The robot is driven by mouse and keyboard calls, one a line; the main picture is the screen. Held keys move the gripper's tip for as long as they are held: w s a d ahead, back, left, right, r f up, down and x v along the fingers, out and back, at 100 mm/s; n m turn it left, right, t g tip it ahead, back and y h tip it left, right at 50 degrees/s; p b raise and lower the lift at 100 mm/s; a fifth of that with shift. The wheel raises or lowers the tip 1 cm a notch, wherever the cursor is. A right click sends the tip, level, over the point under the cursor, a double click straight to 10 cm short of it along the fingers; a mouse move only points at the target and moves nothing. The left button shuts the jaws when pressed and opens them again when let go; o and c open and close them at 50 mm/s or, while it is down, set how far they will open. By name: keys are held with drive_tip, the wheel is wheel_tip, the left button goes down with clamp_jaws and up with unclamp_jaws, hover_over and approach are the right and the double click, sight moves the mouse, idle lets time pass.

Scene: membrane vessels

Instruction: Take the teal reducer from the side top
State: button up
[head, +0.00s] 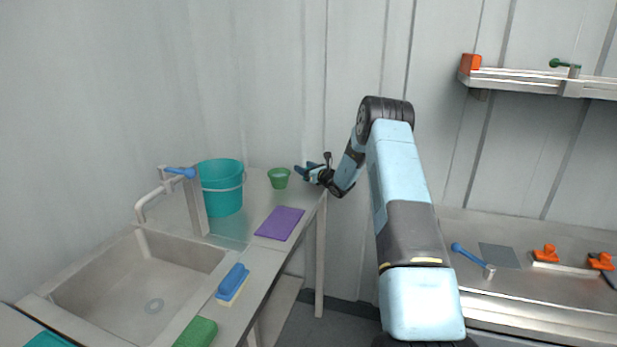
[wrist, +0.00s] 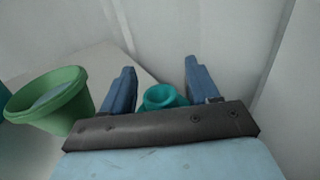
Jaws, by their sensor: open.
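The teal reducer (wrist: 162,97) shows in the wrist view as a small ringed piece between my two fingers, partly hidden below by my gripper's dark body. In the head view I cannot make it out; my gripper covers that spot. My gripper (head: 300,172) is at the far right corner of the side top (head: 253,187), fingers pointing left. In the wrist view my gripper (wrist: 158,85) is open, with one blue finger on each side of the reducer and visible gaps. I cannot tell whether the reducer touches anything but the top.
A green cup (head: 278,178) stands just left of my gripper; it is close in the wrist view (wrist: 50,100). A teal bucket (head: 221,187) and purple mat (head: 280,223) lie further left and nearer. A grey wall rises behind the top.

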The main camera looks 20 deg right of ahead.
drive_tip(key=shift+c, duration=0.3)
drive_tip(key=c, duration=1)
drive_tip(key=shift+r, duration=0.1)
